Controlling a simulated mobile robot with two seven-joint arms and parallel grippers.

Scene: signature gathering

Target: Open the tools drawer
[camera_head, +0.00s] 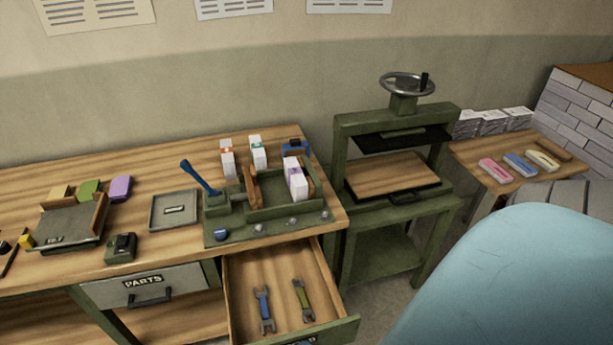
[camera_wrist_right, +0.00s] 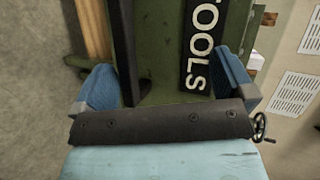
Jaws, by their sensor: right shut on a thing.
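The tools drawer (camera_head: 240,300) is pulled out from under the right part of the workbench in the head view. A blue wrench (camera_head: 264,310) and an olive wrench (camera_head: 303,299) lie in it. Its green front is partly cut off by the bottom edge. In the right wrist view the TOOLS label (camera_wrist_right: 199,45) and a dark handle bar (camera_wrist_right: 122,45) show close up. My right gripper (camera_wrist_right: 166,85) has its blue fingers at the drawer front, shut on the handle; the exact contact is partly hidden. My left gripper is not in view.
The parts drawer (camera_head: 145,287) is closed to the left. A green press (camera_head: 400,150) stands right of the open drawer. My light blue arm covers the lower right.

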